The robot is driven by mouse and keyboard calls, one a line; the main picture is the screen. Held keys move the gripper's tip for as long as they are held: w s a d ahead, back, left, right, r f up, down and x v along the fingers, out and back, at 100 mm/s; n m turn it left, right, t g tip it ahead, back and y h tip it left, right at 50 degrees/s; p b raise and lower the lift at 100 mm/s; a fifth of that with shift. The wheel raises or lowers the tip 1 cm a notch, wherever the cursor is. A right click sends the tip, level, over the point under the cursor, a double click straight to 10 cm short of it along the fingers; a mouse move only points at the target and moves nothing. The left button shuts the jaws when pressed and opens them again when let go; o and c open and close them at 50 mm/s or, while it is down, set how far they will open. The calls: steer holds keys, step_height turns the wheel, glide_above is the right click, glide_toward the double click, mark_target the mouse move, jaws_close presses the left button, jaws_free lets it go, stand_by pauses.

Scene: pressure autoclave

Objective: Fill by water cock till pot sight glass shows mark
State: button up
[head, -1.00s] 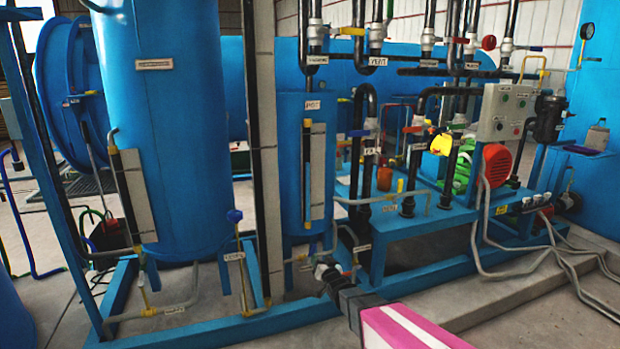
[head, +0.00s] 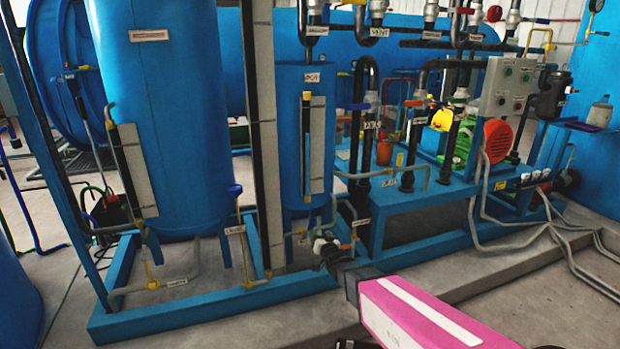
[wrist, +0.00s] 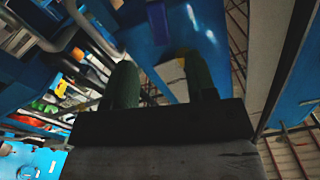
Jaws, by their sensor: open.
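The blue pot (head: 291,150), labelled POT, stands upright left of the middle in the head view. Its sight glass (head: 307,145) is a narrow dark upright strip with yellow ends, beside a pale scale plate. I cannot make out a water level or mark. Small pipes and cocks with tags sit under the pot; their lettering is too small to tell which is the water cock. My gripper (head: 324,243) is beside these low pipes, and contact cannot be told. In the wrist view, its two green fingers (wrist: 162,80) are apart, with nothing clearly between them.
A larger blue tank (head: 165,120) stands left, with a blue-handled valve (head: 235,190) between it and the pot. The blue frame rail (head: 200,318) runs low in front. A control box (head: 508,90) and pipes stand right. Open floor (head: 560,290) lies at the lower right.

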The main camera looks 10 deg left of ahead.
mark_target(313, 224)
steer(key=x, duration=1.1)
steer(key=shift+d, duration=0.1)
